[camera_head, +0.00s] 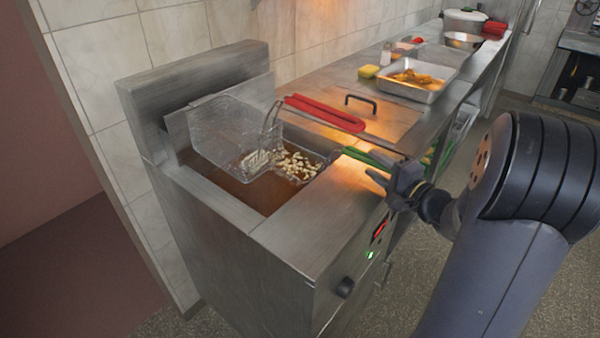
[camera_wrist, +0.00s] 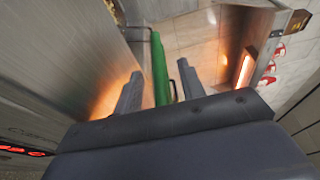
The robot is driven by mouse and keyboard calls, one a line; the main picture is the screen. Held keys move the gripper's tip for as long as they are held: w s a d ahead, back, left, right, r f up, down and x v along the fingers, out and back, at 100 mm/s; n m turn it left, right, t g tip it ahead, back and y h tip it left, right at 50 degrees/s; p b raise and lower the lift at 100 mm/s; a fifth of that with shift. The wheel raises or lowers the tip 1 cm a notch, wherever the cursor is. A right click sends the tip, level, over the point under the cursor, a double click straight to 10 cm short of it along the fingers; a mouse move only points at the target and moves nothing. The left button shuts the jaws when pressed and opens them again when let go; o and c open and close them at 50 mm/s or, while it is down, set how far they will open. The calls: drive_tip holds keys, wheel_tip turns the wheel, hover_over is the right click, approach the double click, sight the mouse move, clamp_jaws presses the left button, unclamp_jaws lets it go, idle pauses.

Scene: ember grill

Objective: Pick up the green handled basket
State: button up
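The green handle (camera_head: 368,158) sticks out over the fryer's right edge. It leads to a basket sunk in brown oil, with pale fries (camera_head: 298,164) showing. The basket's mesh is mostly hidden. My gripper (camera_head: 385,174) is at the handle's outer end. In the wrist view the green handle (camera_wrist: 160,72) runs between the two fingers of my gripper (camera_wrist: 160,84). The fingers are apart, with a visible gap on each side of the handle.
A second wire basket (camera_head: 228,128) with a red handle (camera_head: 324,112) sits higher in the fryer (camera_head: 300,235), just behind. A metal lid with a black handle (camera_head: 361,102) and a steel tray of food (camera_head: 428,91) lie along the counter. Open floor (camera_head: 400,300) is in front.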

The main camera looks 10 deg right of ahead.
drive_tip(key=shift+c, duration=0.6)
clamp_jaws()
drive_tip(key=shift+r, duration=0.1)
wheel_tip(320, 180, up, 10)
drive_tip(key=shift+p, duration=0.35)
